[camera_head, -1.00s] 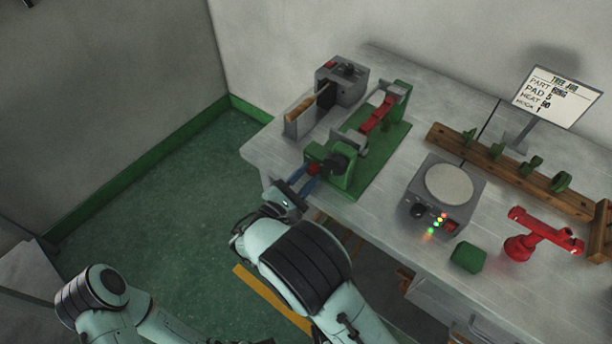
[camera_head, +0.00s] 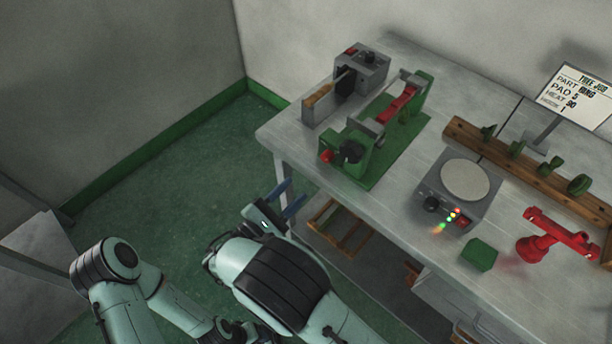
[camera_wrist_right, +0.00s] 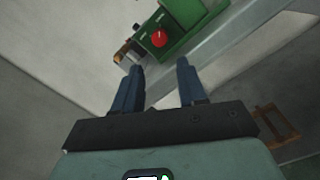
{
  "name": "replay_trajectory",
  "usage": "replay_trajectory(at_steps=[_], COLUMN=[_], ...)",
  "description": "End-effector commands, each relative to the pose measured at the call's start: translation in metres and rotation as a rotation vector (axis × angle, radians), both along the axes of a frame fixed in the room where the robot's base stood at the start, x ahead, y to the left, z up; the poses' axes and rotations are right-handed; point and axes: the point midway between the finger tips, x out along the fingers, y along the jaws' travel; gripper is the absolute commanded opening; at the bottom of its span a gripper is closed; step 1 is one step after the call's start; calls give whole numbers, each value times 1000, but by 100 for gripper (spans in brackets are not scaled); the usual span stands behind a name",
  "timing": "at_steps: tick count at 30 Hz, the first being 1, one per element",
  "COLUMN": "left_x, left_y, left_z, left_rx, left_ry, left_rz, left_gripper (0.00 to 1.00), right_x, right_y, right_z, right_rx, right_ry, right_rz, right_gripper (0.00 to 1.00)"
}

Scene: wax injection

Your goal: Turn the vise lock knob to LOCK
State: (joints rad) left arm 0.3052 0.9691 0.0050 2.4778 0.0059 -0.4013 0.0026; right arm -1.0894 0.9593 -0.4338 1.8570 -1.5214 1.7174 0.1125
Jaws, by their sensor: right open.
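The green vise (camera_head: 362,148) stands on the near left part of the bench. My right gripper (camera_head: 291,201) is open and empty, off the bench's edge and below the vise, apart from the red knob. Its blue fingers (camera_wrist_right: 158,82) are spread in the right wrist view. My left arm is at the lower left; its gripper is not visible.
A grey box with a black knob (camera_head: 362,70) stands behind the vise. A round-plate heater (camera_head: 464,181) with lit lamps, a green block (camera_head: 478,254) and a red stand (camera_head: 545,242) are to the right. A wooden rack (camera_head: 560,182) holds green pieces. Floor left of the bench is clear.

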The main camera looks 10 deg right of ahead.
Motion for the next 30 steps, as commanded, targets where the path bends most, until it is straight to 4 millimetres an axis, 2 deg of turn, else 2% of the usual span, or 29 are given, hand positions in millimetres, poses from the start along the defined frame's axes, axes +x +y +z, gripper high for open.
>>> replay_trajectory(at_steps=[3,7,25,28,30], left_x=[0,0,0,0,1], left_y=[0,0,0,0,0], left_z=[0,0,0,1,4], left_rx=[0,0,0,0,0], left_ry=[-1,-1,-1,-1,-1], left_rz=[0,0,0,0,-1], left_gripper=[43,43,43,43,43], right_x=[-10,-16,-17,-17,-17], right_y=[14,20,21,12,-4], right_z=[-2,-2,-3,-13,-34], right_rx=[0,0,1,16,51], right_ry=[0,0,2,42,114], right_rz=[2,1,-1,-22,-59], right_gripper=[41,41,41,41,41])
